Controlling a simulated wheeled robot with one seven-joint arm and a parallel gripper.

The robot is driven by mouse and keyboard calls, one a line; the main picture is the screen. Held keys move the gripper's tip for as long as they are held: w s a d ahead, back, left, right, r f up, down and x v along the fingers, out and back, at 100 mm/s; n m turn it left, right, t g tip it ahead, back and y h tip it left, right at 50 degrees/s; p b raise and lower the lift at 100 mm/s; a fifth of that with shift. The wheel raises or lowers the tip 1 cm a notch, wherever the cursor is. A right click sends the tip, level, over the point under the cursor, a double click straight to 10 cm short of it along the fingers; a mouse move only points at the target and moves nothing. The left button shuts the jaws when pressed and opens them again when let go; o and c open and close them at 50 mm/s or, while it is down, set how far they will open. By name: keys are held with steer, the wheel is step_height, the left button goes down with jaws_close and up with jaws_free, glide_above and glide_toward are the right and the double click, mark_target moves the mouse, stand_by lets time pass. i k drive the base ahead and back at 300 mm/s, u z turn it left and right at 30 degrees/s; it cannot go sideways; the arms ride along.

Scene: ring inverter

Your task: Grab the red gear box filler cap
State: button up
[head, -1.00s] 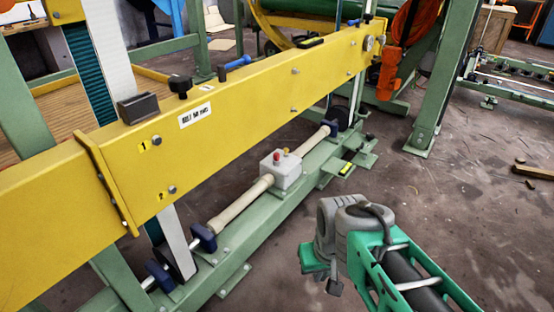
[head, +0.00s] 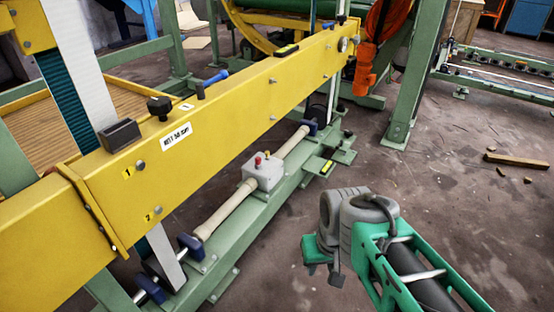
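The gear box (head: 263,176) is a small pale grey block on the green lower beam, between two beige tubes. A small red cap (head: 258,160) stands on its top, with another small knob just behind it. My arm comes in from the lower right, with a grey wrist and green casing. My gripper (head: 322,258) is at its near left end, to the right of and below the gear box in the picture, apart from it. Its fingers cannot be made out, and nothing is seen held.
A long yellow beam (head: 215,120) runs diagonally above and behind the gear box. The green lower beam (head: 228,240) carries blue clamps. A green post (head: 412,85) stands at the back right. The floor between my arm and the machine is clear.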

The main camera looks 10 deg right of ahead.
mark_target(258, 159)
steer(key=z, duration=1.35)
steer(key=i, duration=2.75)
steer(key=u, duration=4.6)
steer(key=i, duration=0.5)
steer(key=u, duration=0.05)
